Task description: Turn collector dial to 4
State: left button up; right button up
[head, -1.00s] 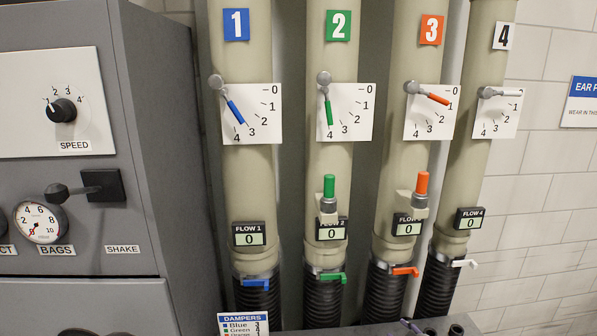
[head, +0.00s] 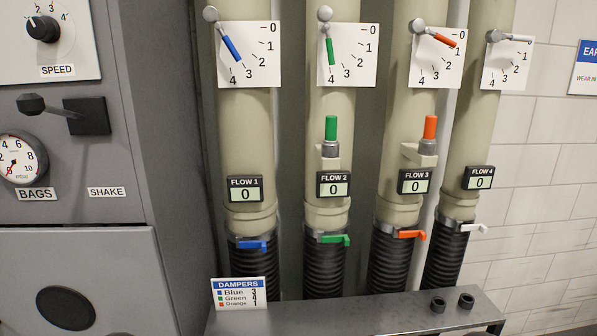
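The collector's black SPEED dial (head: 43,28) sits on a white plate (head: 75,55) at the top left of the head view, on the grey cabinet. Numbers 2, 3 and 4 show around its upper side; its white mark seems to point to the upper left, near the low end. The cabinet (head: 95,165) runs down the left side. Neither of my grippers is in view, and nothing touches the dial.
A black-knobbed SHAKE lever (head: 55,110) and a BAGS gauge (head: 20,160) are below the dial. Several beige pipes (head: 247,130) with coloured damper levers stand right. A grey shelf (head: 350,312) holds a DAMPERS sign (head: 240,293) and two black rings (head: 452,302).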

aim_at(46, 29)
jog(key=u, duration=1.55)
